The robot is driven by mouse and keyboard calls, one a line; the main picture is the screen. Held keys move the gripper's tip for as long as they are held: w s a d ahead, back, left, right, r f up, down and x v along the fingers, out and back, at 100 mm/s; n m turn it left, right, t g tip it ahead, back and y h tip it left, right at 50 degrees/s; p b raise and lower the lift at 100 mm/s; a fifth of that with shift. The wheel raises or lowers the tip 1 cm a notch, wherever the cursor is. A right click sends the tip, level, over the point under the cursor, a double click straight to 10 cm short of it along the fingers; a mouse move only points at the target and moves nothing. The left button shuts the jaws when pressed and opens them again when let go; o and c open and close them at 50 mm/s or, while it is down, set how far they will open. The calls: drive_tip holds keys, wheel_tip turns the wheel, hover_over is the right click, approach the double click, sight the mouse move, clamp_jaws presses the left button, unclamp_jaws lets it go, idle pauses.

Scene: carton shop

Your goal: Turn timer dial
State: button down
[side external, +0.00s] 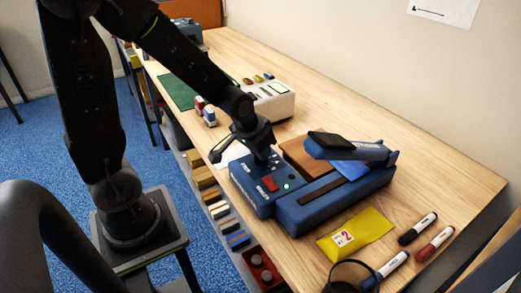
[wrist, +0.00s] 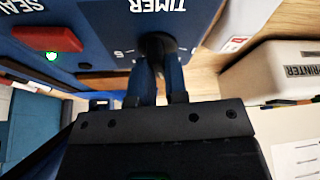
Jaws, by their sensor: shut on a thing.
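The black timer dial (wrist: 158,44) sits on the blue control box (side external: 246,194) of the sealer, below the upside-down TIMER lettering in the wrist view. My gripper (wrist: 158,66) is shut on the dial, one finger on each side. In the side view my gripper (side external: 262,154) points down onto the back part of the box and hides the dial. The red SEAL button (wrist: 48,38) and a lit green lamp (wrist: 51,56) are on the same panel.
The sealer's raised arm (side external: 350,150) stands right of my gripper. A yellow packet (side external: 354,234), markers (side external: 417,229) and a dark ring (side external: 352,264) lie at the front.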

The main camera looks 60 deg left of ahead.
drive_tip(key=shift+s+f+m+h, duration=0.1)
drive_tip(key=shift+f+m+h, duration=0.1)
drive_tip(key=shift+m, duration=0.3)
drive_tip(key=shift+s+f+m+h, duration=0.1)
drive_tip(key=shift+m+h, duration=0.1)
drive_tip(key=shift+m, duration=0.3)
drive_tip(key=c, duration=1.1)
unclamp_jaws()
drive_tip(key=shift+c, duration=0.2)
drive_tip(key=shift+w+r, duration=0.15)
drive_tip(key=shift+r, duration=0.05)
drive_tip(key=shift+r, duration=0.2)
drive_tip(key=v, duration=1.3)
drive_tip(key=shift+s, duration=0.2)
drive_tip(key=shift+r, duration=0.1)
